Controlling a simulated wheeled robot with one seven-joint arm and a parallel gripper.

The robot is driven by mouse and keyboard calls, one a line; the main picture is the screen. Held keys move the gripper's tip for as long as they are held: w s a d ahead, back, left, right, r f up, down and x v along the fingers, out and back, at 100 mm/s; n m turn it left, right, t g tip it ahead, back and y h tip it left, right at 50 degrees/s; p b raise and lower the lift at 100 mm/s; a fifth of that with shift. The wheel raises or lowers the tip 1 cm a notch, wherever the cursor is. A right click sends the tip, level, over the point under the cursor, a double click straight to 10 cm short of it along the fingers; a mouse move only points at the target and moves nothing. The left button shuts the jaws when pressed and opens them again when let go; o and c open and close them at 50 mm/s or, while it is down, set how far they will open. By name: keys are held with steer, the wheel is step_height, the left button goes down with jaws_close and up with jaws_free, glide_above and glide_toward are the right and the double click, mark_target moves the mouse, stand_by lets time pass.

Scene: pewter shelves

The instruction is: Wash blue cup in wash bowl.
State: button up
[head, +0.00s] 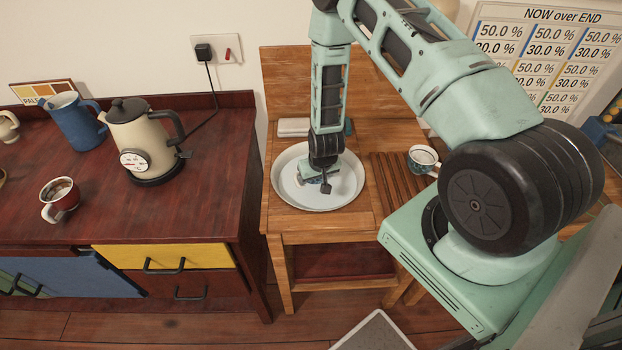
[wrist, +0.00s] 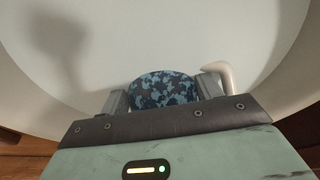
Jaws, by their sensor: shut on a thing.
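The blue cup (wrist: 164,91) has a dark and light blue mottled pattern and a pale handle (wrist: 222,70). My gripper (wrist: 162,98) is shut on the cup, with one finger on each side and the handle sticking out to the right. In the head view my gripper (head: 322,178) points down inside the round pale wash bowl (head: 285,192). There the cup is mostly hidden by the gripper. I cannot tell whether it touches the bowl's floor.
The bowl stands on a wooden stand (head: 283,219). A mug (head: 424,158) sits on the slatted rack (head: 391,185) to its right. On the dark counter at left are a kettle (head: 134,132), a blue pitcher (head: 76,124) and a red-brown mug (head: 62,197).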

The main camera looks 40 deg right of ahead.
steer(key=shift+w+a, duration=0.8)
steer(key=shift+a, duration=0.35)
steer(key=shift+s+d, duration=0.5)
steer(key=shift+d, duration=0.25)
steer(key=shift+s+d, duration=0.55)
steer(key=shift+d, duration=0.25)
steer(key=shift+s+d, duration=0.5)
steer(key=shift+d, duration=0.25)
steer(key=shift+w+a+b, duration=0.35)
steer(key=shift+w+a, duration=0.4)
steer(key=shift+a, duration=0.35)
steer(key=shift+r+p, duration=3.45)
steer(key=shift+r, duration=1.6)
steer(key=shift+a, duration=0.1)
